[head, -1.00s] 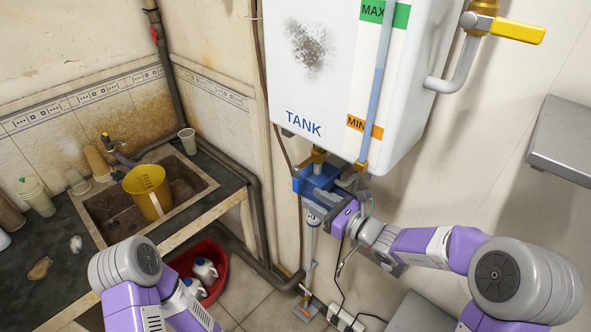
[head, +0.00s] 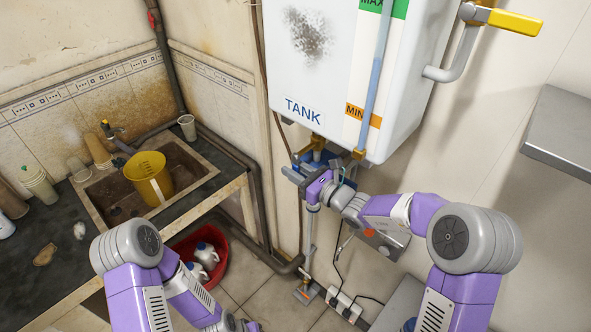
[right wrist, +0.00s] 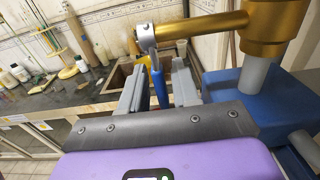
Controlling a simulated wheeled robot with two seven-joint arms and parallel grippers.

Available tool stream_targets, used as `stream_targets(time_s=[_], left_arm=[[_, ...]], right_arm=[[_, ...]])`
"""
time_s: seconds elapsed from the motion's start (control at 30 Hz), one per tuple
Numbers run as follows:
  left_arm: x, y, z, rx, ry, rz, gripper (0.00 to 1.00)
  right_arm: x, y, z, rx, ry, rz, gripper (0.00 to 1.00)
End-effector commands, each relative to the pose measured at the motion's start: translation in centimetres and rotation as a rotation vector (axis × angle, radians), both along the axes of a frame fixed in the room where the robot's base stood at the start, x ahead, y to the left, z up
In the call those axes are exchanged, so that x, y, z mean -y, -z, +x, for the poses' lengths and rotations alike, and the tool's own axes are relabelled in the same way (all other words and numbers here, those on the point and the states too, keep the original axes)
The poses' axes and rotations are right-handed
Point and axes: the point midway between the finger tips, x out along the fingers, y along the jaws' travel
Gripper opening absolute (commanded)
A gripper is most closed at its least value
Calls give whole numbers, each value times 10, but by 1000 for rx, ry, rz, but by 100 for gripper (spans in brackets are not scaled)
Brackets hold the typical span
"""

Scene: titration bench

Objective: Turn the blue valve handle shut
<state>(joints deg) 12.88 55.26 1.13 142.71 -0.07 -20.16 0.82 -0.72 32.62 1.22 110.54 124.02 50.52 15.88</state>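The blue valve handle (right wrist: 160,88) shows in the right wrist view, hanging from a silver fitting on a horizontal brass pipe (right wrist: 202,25). My right gripper (right wrist: 158,90) is open, with one grey finger on each side of the handle. A gap shows on both sides, so the fingers do not appear to press on it. In the head view my right gripper (head: 303,176) is under the white tank (head: 330,75) and largely covers the valve. My left arm comes in at the lower left, and its gripper is not visible.
A blue box (right wrist: 225,100) stands close on the right in the wrist view. A yellow-handled valve (head: 515,22) is at the tank's upper right. A sink with a yellow jug (head: 148,178) and a red basin (head: 215,280) are to the left.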

Motion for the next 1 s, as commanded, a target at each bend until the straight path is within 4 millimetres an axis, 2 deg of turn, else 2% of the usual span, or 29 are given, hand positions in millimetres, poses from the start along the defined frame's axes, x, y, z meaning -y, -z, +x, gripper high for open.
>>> stream_targets(time_s=[0.03, 0.17, 0.2, 0.53, 0.8, 1.0], left_arm=[[0, 0, 0, 0, 0, 0, 43], [0, 0, 0, 0, 0, 0, 43], [0, 0, 0, 0, 0, 0, 43], [0, -2, 0, 0, 0, 0, 43], [0, -33, 0, 0, 0, 0, 43], [0, -44, 0, 0, 0, 0, 43]], right_arm=[[0, 0, 0, 0, 0, 0, 22], [0, 0, 0, 0, 0, 0, 2], [0, 0, 0, 0, 0, 0, 0], [1, -1, 0, -6, 0, -6, 0], [6, -7, -6, -116, -1, -116, 0], [8, -4, -8, -172, 0, -170, 0]])
